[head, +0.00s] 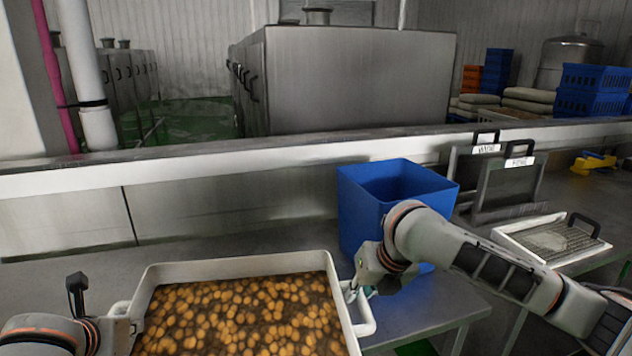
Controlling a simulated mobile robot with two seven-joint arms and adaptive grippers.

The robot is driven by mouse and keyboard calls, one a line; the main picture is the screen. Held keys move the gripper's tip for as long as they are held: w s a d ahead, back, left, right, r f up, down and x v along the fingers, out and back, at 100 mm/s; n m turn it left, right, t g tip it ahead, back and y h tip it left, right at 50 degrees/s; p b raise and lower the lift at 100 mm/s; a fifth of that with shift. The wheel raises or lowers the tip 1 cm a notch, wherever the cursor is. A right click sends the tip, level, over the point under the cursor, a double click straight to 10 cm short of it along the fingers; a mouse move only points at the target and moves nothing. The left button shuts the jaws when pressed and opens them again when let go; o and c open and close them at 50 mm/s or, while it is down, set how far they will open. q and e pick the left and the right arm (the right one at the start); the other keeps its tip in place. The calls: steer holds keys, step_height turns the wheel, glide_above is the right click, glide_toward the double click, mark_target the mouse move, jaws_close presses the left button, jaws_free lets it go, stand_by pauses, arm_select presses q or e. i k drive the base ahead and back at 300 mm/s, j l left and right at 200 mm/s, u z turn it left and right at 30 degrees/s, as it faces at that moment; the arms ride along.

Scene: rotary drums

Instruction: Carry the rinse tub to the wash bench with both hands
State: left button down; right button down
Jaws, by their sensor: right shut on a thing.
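The rinse tub (240,263) is a wide cream tub on the metal bench in the lower middle of the head view, its near end cut off by the frame. It holds many small round yellow-brown items. It has a handle on its left and right sides. My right gripper (358,291) is shut on the right handle. My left gripper (113,332) is at the left handle at the lower left; its fingers are too hidden to tell whether they are open or shut. I cannot tell which surface is the wash bench.
A blue bin (362,205) stands close behind my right wrist. A long ledge (230,160) runs behind the bench. Bare bench (60,240) shows at the left.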

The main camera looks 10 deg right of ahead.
mark_target(604, 211)
steer(key=k+l, duration=0.1)
steer(key=l, duration=0.25)
steer(key=k+l, duration=0.1)
steer(key=l, duration=0.3)
steer(key=k+l, duration=0.1)
steer(key=l, duration=0.25)
steer(key=k+l+z, duration=0.1)
steer(key=l, duration=0.3)
steer(key=k+l+u, duration=0.15)
steer(key=l, duration=1.4)
steer(key=i, duration=0.1)
